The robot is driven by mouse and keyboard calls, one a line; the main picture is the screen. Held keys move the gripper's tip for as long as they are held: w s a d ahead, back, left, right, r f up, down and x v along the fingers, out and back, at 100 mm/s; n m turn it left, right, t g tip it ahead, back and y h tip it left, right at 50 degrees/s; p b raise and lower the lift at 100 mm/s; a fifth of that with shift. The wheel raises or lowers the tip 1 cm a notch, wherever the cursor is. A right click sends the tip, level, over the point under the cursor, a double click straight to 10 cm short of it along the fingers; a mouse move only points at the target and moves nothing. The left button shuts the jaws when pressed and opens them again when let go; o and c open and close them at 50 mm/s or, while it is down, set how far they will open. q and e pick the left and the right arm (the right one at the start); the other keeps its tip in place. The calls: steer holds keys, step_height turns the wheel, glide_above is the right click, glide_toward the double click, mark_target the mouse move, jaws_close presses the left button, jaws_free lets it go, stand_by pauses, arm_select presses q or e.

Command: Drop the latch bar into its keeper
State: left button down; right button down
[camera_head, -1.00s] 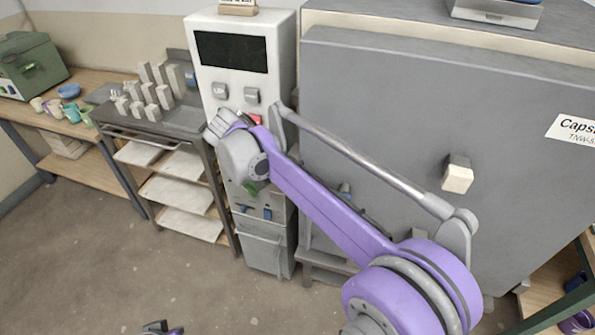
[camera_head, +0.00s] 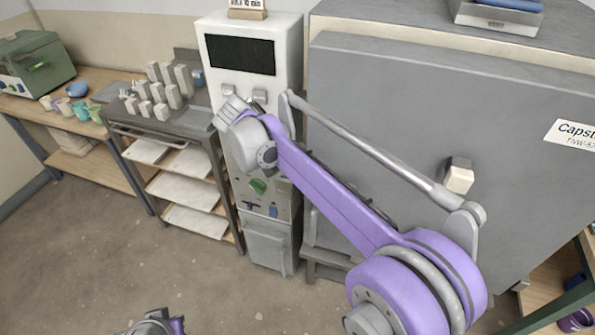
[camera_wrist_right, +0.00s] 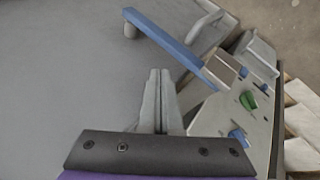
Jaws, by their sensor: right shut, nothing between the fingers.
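The latch bar (camera_wrist_right: 170,42) is a blue bar lying slantwise across the grey kiln door in the right wrist view. A short grey knob sits under its upper left end. Its lower right end reaches a pale block (camera_wrist_right: 221,69) beside the control cabinet; I cannot tell whether this is the keeper or whether the bar sits in it. My right gripper (camera_wrist_right: 158,76) is shut and empty, with its fingertips below and apart from the bar in the picture. In the head view my right arm hides the bar. Part of my left gripper (camera_head: 157,325) shows at the bottom edge, its fingers unclear.
The white control cabinet (camera_head: 285,75) stands left of the kiln door (camera_head: 400,90). Green and blue knobs on the cabinet (camera_wrist_right: 248,100) lie right of my fingers. A shelf cart (camera_head: 222,150) and a wooden table (camera_head: 20,108) stand farther left. The floor at lower left is clear.

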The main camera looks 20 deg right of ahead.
arm_select(q)
steer(key=shift+w+a+r+b, duration=0.1)
steer(key=shift+a+b, duration=0.05)
steer(key=shift+b, duration=0.2)
arm_select(e)
steer(key=w+a+r, duration=0.1)
steer(key=a+r, duration=0.2)
steer(key=a, duration=0.6)
steer(key=shift+w+a+r, duration=0.3)
steer(key=shift+r, duration=0.05)
steer(key=shift+d, duration=0.1)
